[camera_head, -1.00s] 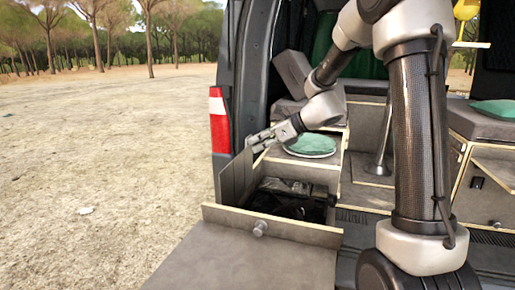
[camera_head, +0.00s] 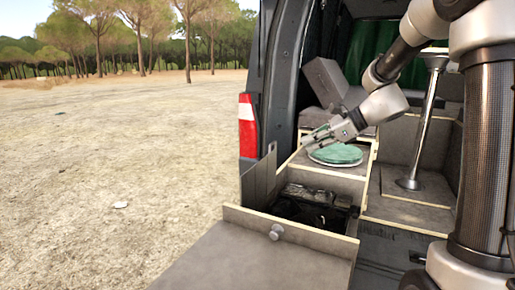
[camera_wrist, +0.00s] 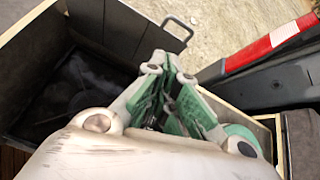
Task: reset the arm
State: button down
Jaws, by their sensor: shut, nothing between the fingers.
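The arm reaches in from the right, bent down at the elbow.
The van's rear pillar with a red and white tail light (camera_head: 247,125) stands close left of the gripper. A metal table post (camera_head: 424,125) rises to the right. A grey cushion (camera_head: 325,80) leans behind. Open sandy ground (camera_head: 110,170) lies at left.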

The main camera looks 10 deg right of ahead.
jog(key=s+d+f+n+g+h, duration=0.2)
jog(key=s+d+f+n, duration=0.1)
jog(key=s+n, duration=0.4)
jog(key=s+d+f+n+g+h, duration=0.25)
jog(key=s+n, duration=0.25)
jog(key=s, duration=0.4)
jog(key=s+d+r+n+t+h, duration=0.1)
jog(key=s+d+r+n+h, duration=0.1)
jog(key=s, duration=0.5)
jog(key=s+d+r+n+t+h, duration=0.2)
jog(key=s+d+r+n+h, duration=0.1)
jog(key=s+n, duration=0.4)
jog(key=shift+s+d+n, duration=0.3)
jog(key=shift+s+d, duration=0.05)
jog(key=shift+d, duration=0.1)
